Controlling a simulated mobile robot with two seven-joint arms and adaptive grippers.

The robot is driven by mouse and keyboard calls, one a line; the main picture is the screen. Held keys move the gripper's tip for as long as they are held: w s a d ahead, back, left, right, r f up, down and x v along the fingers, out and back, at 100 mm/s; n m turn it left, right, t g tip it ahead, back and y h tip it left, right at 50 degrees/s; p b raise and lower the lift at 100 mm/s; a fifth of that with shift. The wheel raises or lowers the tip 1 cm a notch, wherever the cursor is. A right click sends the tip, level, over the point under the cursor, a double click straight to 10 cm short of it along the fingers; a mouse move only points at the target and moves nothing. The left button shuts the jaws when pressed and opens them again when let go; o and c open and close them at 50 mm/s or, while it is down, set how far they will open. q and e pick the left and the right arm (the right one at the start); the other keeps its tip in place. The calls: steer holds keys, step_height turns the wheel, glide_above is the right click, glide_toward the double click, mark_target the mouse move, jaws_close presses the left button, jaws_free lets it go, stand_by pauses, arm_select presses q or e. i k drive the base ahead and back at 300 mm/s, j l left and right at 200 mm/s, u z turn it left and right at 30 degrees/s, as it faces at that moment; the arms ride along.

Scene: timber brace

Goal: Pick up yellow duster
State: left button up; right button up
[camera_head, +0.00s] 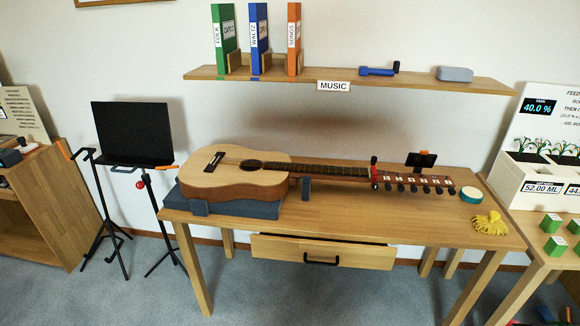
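The yellow duster (490,223) lies on the right end of the wooden table (400,225), near its front right corner. It looks like a small soft heap with strands, and nothing covers it. A teal-rimmed round item (471,195) lies just behind it, to its left. Neither my left nor my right gripper is in view.
A guitar (240,172) lies across the table on a dark cushion. The table's drawer (322,252) is slightly open. A planter box (540,178) and green blocks (554,246) stand on a right-hand table. A music stand (133,134) is at left. A shelf (350,81) hangs above.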

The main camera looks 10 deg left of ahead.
mark_target(493, 224)
steer(key=l+u, duration=0.15)
steer(key=u, duration=0.3)
steer(key=l+u, duration=0.25)
steer(key=l, duration=0.2)
steer(key=l+u, duration=0.25)
steer(key=l, duration=0.75)
steer(key=k+l+u, duration=0.15)
steer(key=l, duration=0.8)
steer(key=k+l+u, duration=0.15)
steer(key=l, duration=0.35)
